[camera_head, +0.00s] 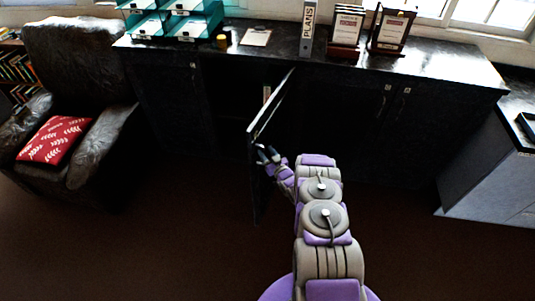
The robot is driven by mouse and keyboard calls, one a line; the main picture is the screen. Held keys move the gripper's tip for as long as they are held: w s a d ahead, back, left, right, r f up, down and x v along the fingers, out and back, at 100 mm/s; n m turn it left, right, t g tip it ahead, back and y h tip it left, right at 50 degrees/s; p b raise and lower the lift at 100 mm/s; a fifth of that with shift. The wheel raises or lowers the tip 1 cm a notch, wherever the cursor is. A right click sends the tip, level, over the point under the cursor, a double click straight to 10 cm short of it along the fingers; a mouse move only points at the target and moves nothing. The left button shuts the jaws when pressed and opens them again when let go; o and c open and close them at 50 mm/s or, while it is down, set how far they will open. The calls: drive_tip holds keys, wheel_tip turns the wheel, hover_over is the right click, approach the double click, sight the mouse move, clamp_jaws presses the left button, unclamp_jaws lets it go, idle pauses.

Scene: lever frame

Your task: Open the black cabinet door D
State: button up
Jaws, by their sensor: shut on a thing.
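The black cabinet door (257,188) stands swung out from the long black cabinet (225,72), seen nearly edge-on. It angles toward me, with a dark opening showing to its left. I cannot read a letter on it, but it is the only door seen standing open. My gripper (266,154) is at the door's near, outer edge, on its right side, at upper to middle height. Its dark fingers are shut on the door or its handle; the exact contact is too small and dark to tell. The handle itself is not clear.
A brown armchair with a red cushion (57,140) stands at the left. The worktop holds teal trays (183,22), a binder (307,28) and framed signs (391,29). A grey cabinet (493,175) stands at the right. The brown floor before the door is clear.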

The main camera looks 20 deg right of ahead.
drive_tip(key=shift+a, duration=0.1)
idle(0.3)
drive_tip(key=s+d+p, duration=0.2)
drive_tip(key=s, duration=1.5)
drive_tip(key=shift+d+f, duration=0.15)
drive_tip(key=shift+d, duration=0.05)
